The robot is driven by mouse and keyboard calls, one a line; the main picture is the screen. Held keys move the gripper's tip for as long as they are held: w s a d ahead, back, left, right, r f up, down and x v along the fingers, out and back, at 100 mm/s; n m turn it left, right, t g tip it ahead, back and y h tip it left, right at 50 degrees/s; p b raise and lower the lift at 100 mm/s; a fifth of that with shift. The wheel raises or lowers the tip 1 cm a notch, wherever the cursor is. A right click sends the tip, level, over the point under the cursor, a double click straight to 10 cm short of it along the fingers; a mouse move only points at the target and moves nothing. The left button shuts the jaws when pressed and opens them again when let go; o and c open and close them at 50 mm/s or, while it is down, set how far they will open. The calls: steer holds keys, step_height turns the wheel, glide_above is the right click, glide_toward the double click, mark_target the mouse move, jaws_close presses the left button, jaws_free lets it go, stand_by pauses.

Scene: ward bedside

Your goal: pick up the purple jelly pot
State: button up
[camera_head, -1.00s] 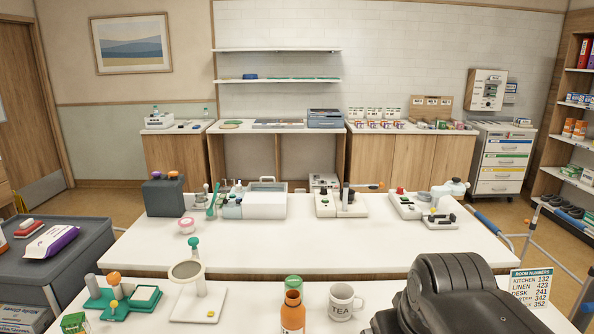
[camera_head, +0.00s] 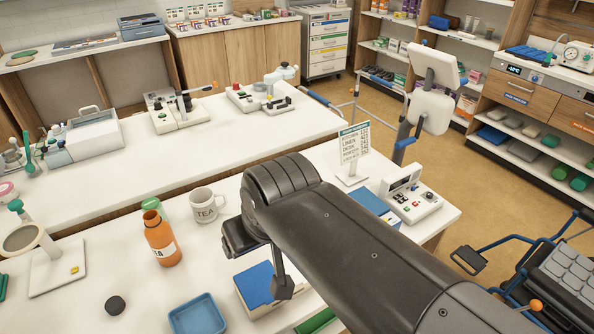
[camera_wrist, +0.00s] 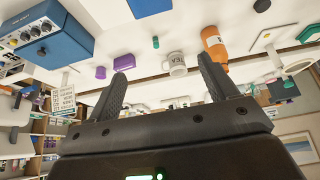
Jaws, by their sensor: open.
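The purple jelly pot (camera_wrist: 100,72) is small in the wrist view, which is upside down. It appears on the white bench, left of the white TEA mug (camera_wrist: 177,64) and just left of one fingertip in the picture. In the head view I cannot see the pot; my dark arm covers part of the bench there. My gripper (camera_wrist: 163,66) is open and empty, with its two fingers spread apart. The pot is outside the gap between them and looks farther off than the fingertips.
An orange bottle (camera_head: 162,240) and the TEA mug (camera_head: 206,205) stand on the near bench. A blue tray (camera_head: 198,315) and a dark disc (camera_head: 115,305) lie in front. A room-number sign (camera_head: 352,150) and a device with buttons (camera_head: 412,202) stand at the bench's right end.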

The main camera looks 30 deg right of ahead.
steer(key=w+d+f+g, duration=0.1)
steer(key=w+d, duration=0.5)
steer(key=w, duration=0.4)
steer(key=w+d, duration=0.6)
steer(key=w, duration=0.4)
steer(key=w+d+f, duration=0.4)
steer(key=d+f, duration=0.2)
steer(key=d, duration=0.1)
steer(key=w+d+f, duration=0.4)
steer(key=d+f, duration=0.3)
steer(key=d, duration=0.1)
steer(key=w+d+f, duration=0.5)
steer(key=d+f, duration=0.2)
steer(key=shift+d+f, duration=0.2)
steer(key=shift+d, duration=0.05)
steer(key=shift+a+x, duration=0.15)
steer(key=shift+x, duration=1.3)
steer(key=shift+a+x, duration=0.15)
steer(key=shift+x, duration=1.3)
steer(key=shift+w, duration=0.1)
steer(key=shift+c, duration=0.5)
